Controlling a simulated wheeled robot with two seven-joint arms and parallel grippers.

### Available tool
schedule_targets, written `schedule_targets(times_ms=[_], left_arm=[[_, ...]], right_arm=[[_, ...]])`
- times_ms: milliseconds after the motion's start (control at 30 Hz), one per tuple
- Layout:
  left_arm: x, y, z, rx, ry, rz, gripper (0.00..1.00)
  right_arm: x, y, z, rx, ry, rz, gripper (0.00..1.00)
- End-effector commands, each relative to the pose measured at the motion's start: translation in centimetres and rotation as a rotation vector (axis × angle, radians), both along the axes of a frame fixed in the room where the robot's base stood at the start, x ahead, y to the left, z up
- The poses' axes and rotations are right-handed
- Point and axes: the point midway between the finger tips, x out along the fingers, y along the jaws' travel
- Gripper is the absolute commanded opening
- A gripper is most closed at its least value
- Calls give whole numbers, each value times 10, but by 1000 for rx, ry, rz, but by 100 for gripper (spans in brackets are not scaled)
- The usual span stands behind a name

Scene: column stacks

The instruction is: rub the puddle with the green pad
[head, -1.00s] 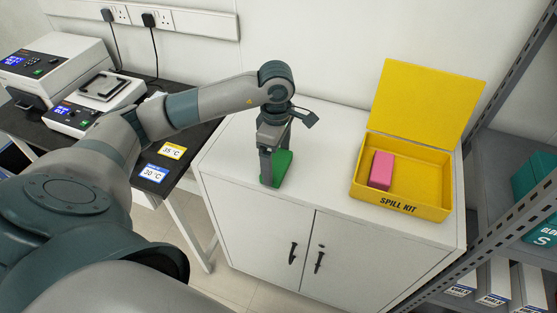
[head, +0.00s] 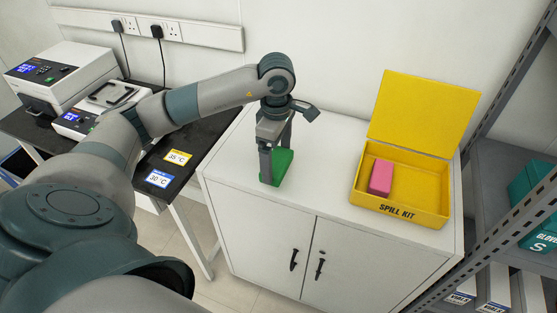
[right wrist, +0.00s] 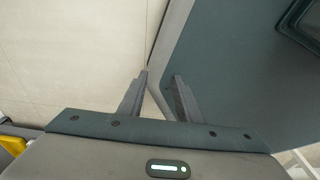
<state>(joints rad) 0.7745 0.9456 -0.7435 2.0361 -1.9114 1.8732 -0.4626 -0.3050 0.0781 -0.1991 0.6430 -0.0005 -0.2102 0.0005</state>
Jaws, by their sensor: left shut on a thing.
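The green pad (head: 284,168) is on the white cabinet top (head: 325,185), left of its middle. My left gripper (head: 276,164) points down and is shut on the pad, one finger on the near left side and the other partly hidden behind. The pad looks low at the surface; I cannot tell whether it touches. I see no puddle; the pad and gripper may hide it. My right gripper (right wrist: 162,76) shows only in the right wrist view, its two fingers apart with nothing between them.
A yellow spill kit box (head: 402,208) with its lid up stands to the right on the cabinet, a pink block (head: 381,177) inside. A metal shelf (head: 500,215) borders the right. A dark bench (head: 200,140) with instruments is left. The cabinet top between pad and box is clear.

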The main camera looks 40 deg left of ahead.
Motion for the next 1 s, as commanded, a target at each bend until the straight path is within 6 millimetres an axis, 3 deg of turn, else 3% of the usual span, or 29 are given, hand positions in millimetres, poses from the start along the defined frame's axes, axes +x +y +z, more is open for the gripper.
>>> schedule_targets(times_ms=[200,400,1000], left_arm=[[1,6,17,0,-2,4,68],[2,11,31,-1,-1,8,68],[1,12,33,-1,0,8,68]], right_arm=[[-14,-8,4,-12,37,-1,31],[-13,-8,8,-13,35,0,31],[-9,-4,9,-7,25,2,31]])
